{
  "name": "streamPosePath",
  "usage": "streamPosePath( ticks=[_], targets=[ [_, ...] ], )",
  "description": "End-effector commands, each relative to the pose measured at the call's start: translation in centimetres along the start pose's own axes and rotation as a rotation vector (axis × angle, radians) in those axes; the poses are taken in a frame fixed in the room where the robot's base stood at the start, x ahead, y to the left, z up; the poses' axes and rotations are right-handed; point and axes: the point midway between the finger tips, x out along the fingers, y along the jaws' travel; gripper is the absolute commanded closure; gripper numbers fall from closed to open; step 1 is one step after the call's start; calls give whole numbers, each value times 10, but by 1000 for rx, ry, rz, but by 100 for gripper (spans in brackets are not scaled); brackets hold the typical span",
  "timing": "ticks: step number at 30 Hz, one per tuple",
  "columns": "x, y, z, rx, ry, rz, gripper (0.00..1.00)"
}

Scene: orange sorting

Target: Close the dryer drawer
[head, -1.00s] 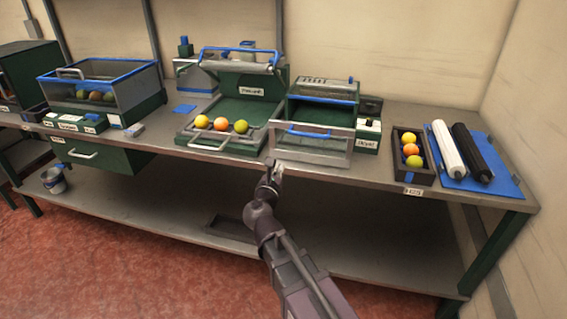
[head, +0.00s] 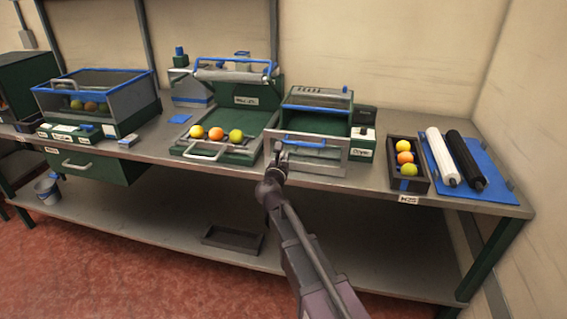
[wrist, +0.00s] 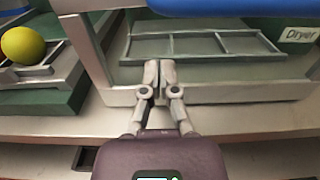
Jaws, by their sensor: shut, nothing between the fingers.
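The dryer (head: 318,97) is a green box with a vented top, labelled "Dryer". Its drawer stands pulled out, with a grey-framed clear front (head: 325,166) and a blue handle (head: 305,143). In the wrist view the blue handle (wrist: 235,7) crosses the top, and the grey lower frame (wrist: 245,92) lies behind my fingers. A divided rack shows through the clear panel. My gripper (head: 280,151) is shut and empty. Its fingertips (wrist: 158,66) are at the left part of the drawer front, below the handle. I cannot tell whether they touch it.
Left of the drawer, a green tray (head: 203,152) holds three fruits. To the right stand a dark crate (head: 424,178) with three fruits and a blue mat (head: 490,196) bearing a white and a black roller. The bench's front edge (head: 380,187) runs beneath the drawer.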

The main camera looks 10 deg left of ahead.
Motion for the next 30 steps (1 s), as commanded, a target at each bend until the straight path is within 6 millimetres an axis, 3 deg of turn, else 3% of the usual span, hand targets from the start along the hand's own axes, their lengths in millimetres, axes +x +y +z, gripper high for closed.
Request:
streamPosePath(
  ticks=[13, 14, 20, 26, 30],
  targets=[
    [7, 0, 0, 0, 0, 1, 100],
    [6, -12, 0, 0, 0, -4, 100],
    [13, 0, 0, 0, 0, 0, 100],
    [42, 2, 0, 0, 0, -2, 100],
    [75, 3, 0, 0, 0, -1, 100]
  ],
)
